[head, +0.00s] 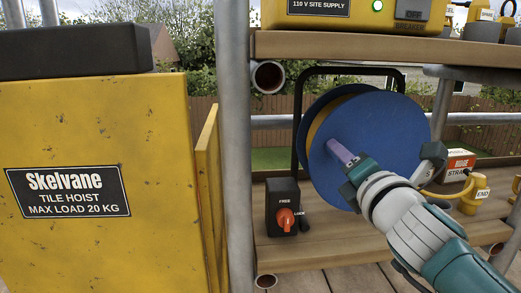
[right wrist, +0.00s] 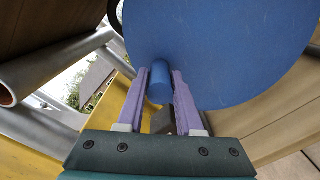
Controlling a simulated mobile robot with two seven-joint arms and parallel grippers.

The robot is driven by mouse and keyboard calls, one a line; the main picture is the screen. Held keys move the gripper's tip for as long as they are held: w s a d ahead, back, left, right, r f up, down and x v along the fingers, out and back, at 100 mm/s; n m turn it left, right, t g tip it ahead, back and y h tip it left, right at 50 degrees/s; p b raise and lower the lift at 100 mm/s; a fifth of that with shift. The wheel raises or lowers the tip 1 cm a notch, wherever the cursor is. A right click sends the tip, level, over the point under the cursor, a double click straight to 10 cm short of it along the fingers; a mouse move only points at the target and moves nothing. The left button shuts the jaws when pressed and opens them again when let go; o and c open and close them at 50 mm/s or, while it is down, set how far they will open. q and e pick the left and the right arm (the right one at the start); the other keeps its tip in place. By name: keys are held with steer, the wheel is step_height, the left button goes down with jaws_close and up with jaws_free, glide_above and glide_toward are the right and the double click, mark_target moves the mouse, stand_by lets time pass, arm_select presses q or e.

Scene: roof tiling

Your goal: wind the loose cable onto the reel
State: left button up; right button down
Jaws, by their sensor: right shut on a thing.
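The cable reel has a blue round side disc (head: 392,125) on a black frame (head: 299,120); a yellow-orange drum edge (head: 322,122) shows behind the disc. My right gripper (head: 349,160) is at the disc's lower left. In the right wrist view its purple fingers (right wrist: 160,85) are shut on a blue crank peg (right wrist: 160,72) standing out from the disc (right wrist: 225,45). A short stretch of yellow cable (head: 440,195) runs from behind my right wrist toward a yellow block marked END (head: 473,194). The rest of the cable is hidden. My left gripper is out of view.
A dark switch box with an orange knob (head: 286,218), marked FREE and LOCK, stands on the plank shelf (head: 330,249). A yellow tile hoist (head: 105,140) and scaffold pole (head: 234,150) stand left. A yellow supply box (head: 345,12) sits above. An orange-and-white box (head: 459,163) is right.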

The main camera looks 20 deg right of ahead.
mark_target(378, 110)
steer(key=d+r+m+p, duration=0.1)
steer(key=m+p, duration=0.1)
steer(key=d+r+m+p, duration=0.1)
steer(key=r+m+p, duration=0.3)
steer(key=p, duration=0.1)
steer(key=shift+s+d+r, duration=0.15)
steer(key=shift+s+d, duration=0.2)
steer(key=shift+d, duration=0.05)
steer(key=shift+d+r+m+p, duration=0.2)
steer(key=shift+d+m+p, duration=0.1)
steer(key=shift+m+p, duration=0.25)
steer(key=shift+s+d+r+m+p, duration=0.15)
steer(key=shift+d+r+p, duration=0.1)
steer(key=shift+d+p, duration=0.15)
steer(key=shift+s+d+r+m+p, duration=0.1)
steer(key=shift+d+r+p, duration=0.15)
steer(key=shift+d, duration=0.2)
steer(key=shift+s+d+r+p, duration=0.15)
steer(key=shift+d+p, duration=0.2)
steer(key=shift+d, duration=0.25)
steer(key=shift+s+d, duration=0.25)
steer(key=shift+d, duration=0.75)
steer(key=shift+d, duration=0.1)
steer(key=c, duration=0.6)
jaws_free()
